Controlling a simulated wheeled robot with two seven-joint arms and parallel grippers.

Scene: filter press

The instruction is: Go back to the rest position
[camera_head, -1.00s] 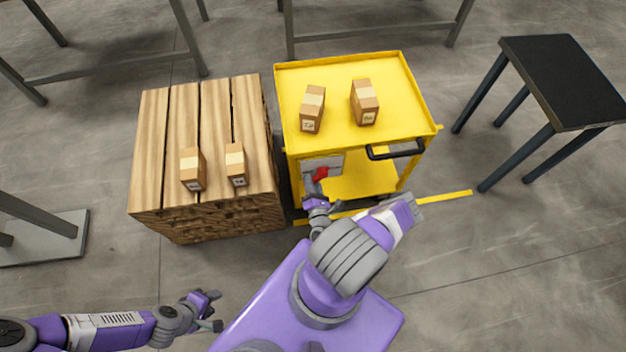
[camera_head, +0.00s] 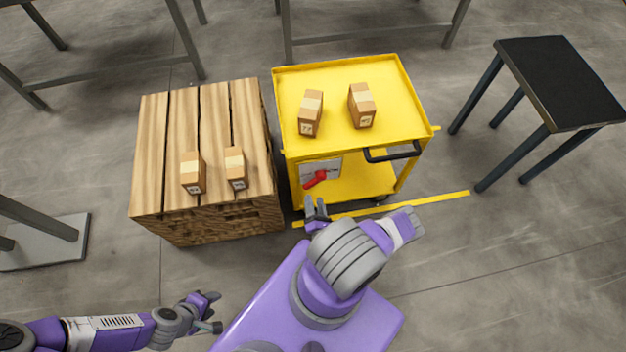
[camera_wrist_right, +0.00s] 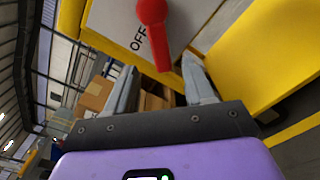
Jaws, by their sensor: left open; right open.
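My right gripper (camera_head: 316,209) is open and empty just in front of the yellow cart, below its switch panel. In the right wrist view its two fingers (camera_wrist_right: 160,85) stand apart with nothing between them. A red switch handle (camera_head: 316,179) sits on the grey panel; the right wrist view shows the handle (camera_wrist_right: 154,35) beside the word OFF, apart from the fingers. My left gripper (camera_head: 207,312) is open and empty low at the left, over the floor.
The yellow cart (camera_head: 345,85) carries two cartons (camera_head: 361,106) on top. A wooden pallet stack (camera_head: 183,120) at left holds two more cartons (camera_head: 193,173). A black-topped table (camera_head: 562,80) stands at right. Floor around my left gripper is clear.

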